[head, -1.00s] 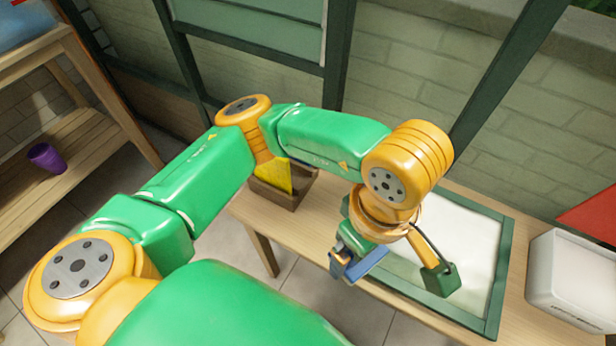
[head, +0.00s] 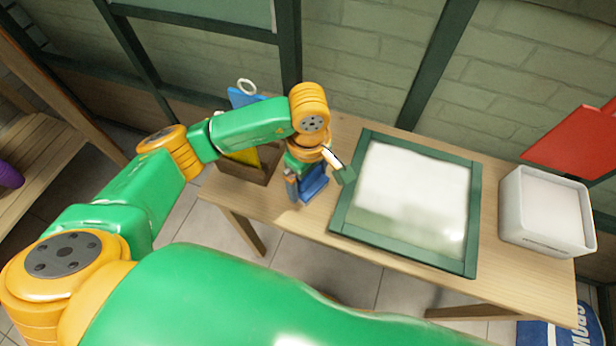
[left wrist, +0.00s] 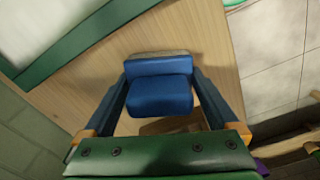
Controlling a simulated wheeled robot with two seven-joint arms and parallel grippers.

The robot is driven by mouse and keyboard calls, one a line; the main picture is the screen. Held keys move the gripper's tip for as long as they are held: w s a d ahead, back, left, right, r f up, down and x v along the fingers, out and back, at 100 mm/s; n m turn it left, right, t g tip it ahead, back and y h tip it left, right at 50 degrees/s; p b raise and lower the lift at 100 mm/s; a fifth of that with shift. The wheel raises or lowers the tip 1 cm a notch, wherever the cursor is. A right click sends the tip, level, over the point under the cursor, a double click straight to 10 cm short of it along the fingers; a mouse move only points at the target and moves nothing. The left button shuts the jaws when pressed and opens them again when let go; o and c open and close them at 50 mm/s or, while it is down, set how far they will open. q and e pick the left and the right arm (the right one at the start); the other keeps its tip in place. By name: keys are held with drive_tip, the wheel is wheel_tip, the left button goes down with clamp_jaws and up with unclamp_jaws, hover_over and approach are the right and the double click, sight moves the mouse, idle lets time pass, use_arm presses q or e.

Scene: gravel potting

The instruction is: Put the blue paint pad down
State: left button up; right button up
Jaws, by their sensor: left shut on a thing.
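The blue paint pad (head: 314,184) is between the fingers of my left gripper (head: 304,190), over the table strip between the wooden holder and the green-framed panel. In the left wrist view the pad (left wrist: 160,88) is a blue block with a greyish strip along its far edge. The fingers of the left gripper (left wrist: 162,98) stand on both sides of it, shut on it. I cannot tell whether the pad touches the wooden table (head: 350,134). My right gripper is not in view.
A wooden holder (head: 262,172) with a yellow piece (head: 243,157) and a blue ringed piece (head: 245,97) behind it stands left of the gripper. A green-framed white panel (head: 473,215) lies to the right. A white bin (head: 545,240) and a red sheet (head: 570,143) are further right.

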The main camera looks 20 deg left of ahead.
use_arm(q)
drive_tip(key=shift+f, duration=0.2)
drive_tip(key=o, duration=0.9)
drive_tip(key=shift+o, duration=0.2)
drive_tip(key=shift+r, duration=0.3)
wheel_tip(320, 180, up, 12)
drive_tip(key=shift+s+f+p, duration=0.1)
drive_tip(key=shift+p, duration=0.65)
